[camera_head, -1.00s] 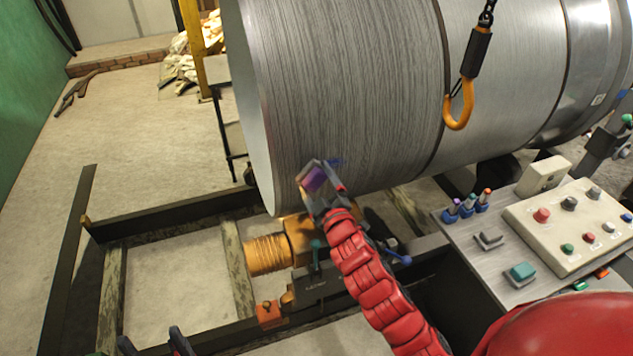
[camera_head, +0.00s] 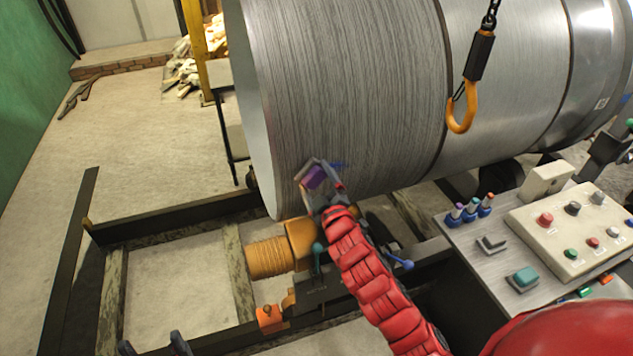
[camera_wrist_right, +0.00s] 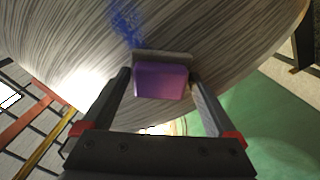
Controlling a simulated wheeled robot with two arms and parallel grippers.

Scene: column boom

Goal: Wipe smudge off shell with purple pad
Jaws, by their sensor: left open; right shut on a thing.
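The shell (camera_head: 345,90) is a large brushed-metal cylinder lying across the upper part of the head view. A blue smudge (camera_head: 338,166) marks its lower side; in the right wrist view the smudge (camera_wrist_right: 127,22) is a streaky patch just beyond the pad. My right gripper (camera_head: 318,184) is shut on the purple pad (camera_wrist_right: 160,80) and holds it at the shell's lower side, beside the smudge. I cannot tell whether the pad touches the shell. My left gripper (camera_head: 153,346) is open and empty at the bottom left edge, with only its fingertips showing.
An orange hook (camera_head: 462,108) hangs on a chain in front of the shell. A control panel (camera_head: 575,230) with buttons and several small bottles stands at the right. A dark frame (camera_head: 180,213) with an orange motor (camera_head: 270,257) lies below the shell.

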